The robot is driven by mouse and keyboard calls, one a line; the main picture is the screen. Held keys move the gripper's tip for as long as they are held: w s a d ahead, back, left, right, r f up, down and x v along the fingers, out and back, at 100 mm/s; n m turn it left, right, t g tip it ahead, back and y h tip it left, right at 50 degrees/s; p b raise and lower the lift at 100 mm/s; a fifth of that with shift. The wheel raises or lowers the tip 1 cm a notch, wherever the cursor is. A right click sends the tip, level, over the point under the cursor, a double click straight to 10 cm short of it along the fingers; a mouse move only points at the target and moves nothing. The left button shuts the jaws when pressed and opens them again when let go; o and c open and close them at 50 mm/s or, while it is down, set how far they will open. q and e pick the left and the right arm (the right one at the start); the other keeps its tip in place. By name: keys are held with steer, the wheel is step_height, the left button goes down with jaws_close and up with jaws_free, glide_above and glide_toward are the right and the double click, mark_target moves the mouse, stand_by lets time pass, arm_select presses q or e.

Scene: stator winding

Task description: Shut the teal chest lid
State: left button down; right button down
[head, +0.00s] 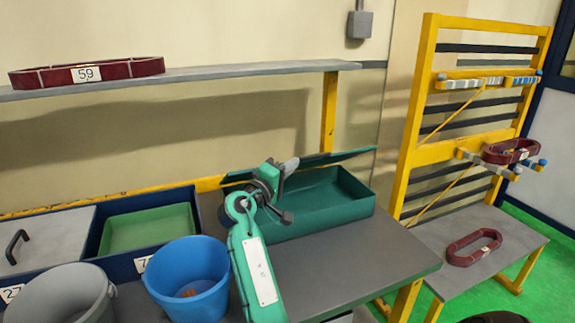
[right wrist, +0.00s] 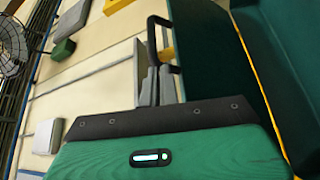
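The teal chest (head: 345,195) stands open on the grey bench, and its empty inside shows. Its lid (head: 335,158) stands raised along the back edge, seen as a thin slanted panel. My right arm reaches up from the front, and my right gripper (head: 284,181) is at the chest's left part, close to the lid. In the right wrist view the gripper's fingers (right wrist: 157,82) lie close together beside a black bent bar (right wrist: 152,35) and a dark green panel (right wrist: 212,55). I cannot tell whether they hold the bar. My left gripper is out of view.
A blue bucket (head: 187,285) and a grey bucket (head: 62,295) stand at the front left. Behind them are a green tray (head: 150,228) and a grey lid with a black handle (head: 45,240). A shelf (head: 230,73) runs above. A yellow rack (head: 412,120) stands right.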

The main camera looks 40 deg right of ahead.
steer(key=shift+s+d, duration=0.15)
steer(key=shift+d, duration=0.1)
